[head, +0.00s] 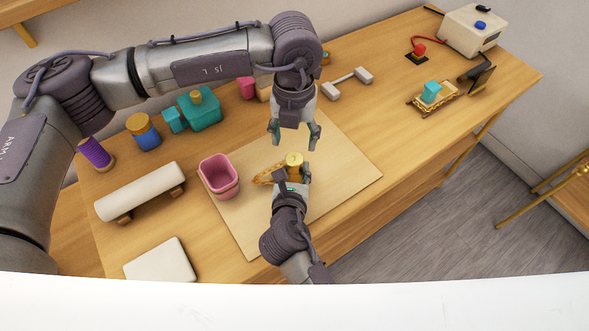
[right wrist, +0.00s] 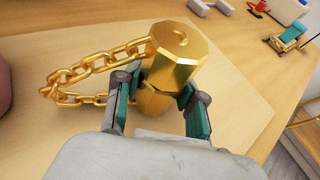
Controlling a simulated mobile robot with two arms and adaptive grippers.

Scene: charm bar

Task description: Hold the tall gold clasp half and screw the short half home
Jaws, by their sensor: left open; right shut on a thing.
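A gold clasp (head: 294,160) stands upright on the pale work mat (head: 345,175). In the right wrist view, it has a faceted upper part (right wrist: 178,58) over a lower gold part (right wrist: 154,101). A gold chain (right wrist: 95,75) loops from its left side. My right gripper (head: 291,184) is shut on the lower part, its teal pads (right wrist: 157,100) on either side. I cannot tell how closely the two parts meet. My left gripper (head: 293,138) is open and empty, pointing down just above and behind the clasp, apart from it in the head view.
A pink cup (head: 219,176) stands left of the clasp. A cream roll (head: 139,191), a white block (head: 160,262), spools and teal boxes (head: 200,108) stand further left. A grey dumbbell-shaped piece (head: 346,83) lies behind. The mat's right side is clear.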

